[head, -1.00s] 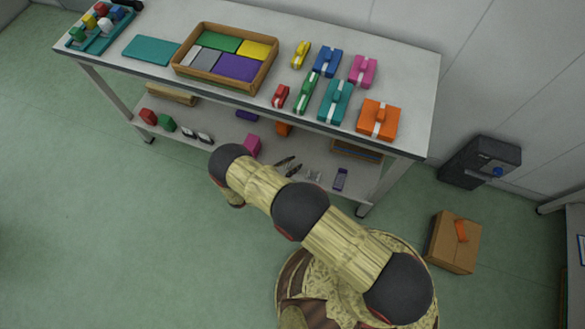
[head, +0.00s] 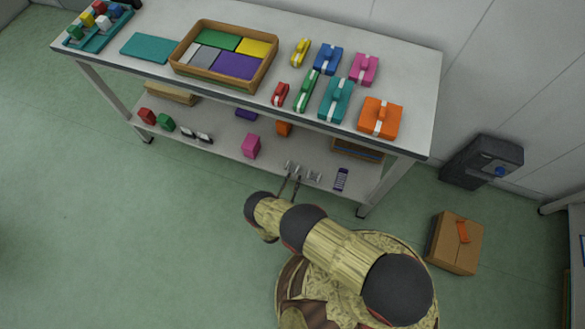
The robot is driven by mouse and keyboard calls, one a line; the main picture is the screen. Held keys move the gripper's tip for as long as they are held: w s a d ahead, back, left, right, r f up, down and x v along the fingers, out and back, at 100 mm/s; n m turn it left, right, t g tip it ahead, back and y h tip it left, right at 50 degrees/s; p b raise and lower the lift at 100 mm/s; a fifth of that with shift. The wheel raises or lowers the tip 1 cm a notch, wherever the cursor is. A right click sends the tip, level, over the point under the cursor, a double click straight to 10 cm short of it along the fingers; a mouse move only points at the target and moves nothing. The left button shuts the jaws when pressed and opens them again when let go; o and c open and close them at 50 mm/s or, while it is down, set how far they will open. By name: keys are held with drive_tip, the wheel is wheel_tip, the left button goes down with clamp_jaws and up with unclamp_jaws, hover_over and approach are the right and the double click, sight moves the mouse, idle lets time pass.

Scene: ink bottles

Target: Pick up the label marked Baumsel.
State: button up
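No lettering can be read, so I cannot tell which thing is the label marked Baumsel. Two small dark items with white faces, perhaps ink bottles (head: 195,135), stand on the left of the lower shelf. Small grey-white items (head: 314,176) lie near the shelf's front edge, right of centre; what they are is too small to tell. My gripper (head: 290,182) is at the lower shelf's front edge, just in front of these items. Its two thin dark fingers are apart, with nothing visible held. My wrist and arm hide part of the gripper.
The white table (head: 330,140) carries a divided wooden tray (head: 176,72) and several coloured boxes. On the lower shelf (head: 225,147) are a pink block (head: 251,146), an orange block (head: 284,128) and a purple striped item (head: 341,179). A cardboard box (head: 448,247) stands on the floor.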

sight(296, 172)
drive_tip(key=shift+b+x, duration=0.65)
drive_tip(key=shift+x, duration=2.75)
drive_tip(key=c, duration=0.4)
clamp_jaws()
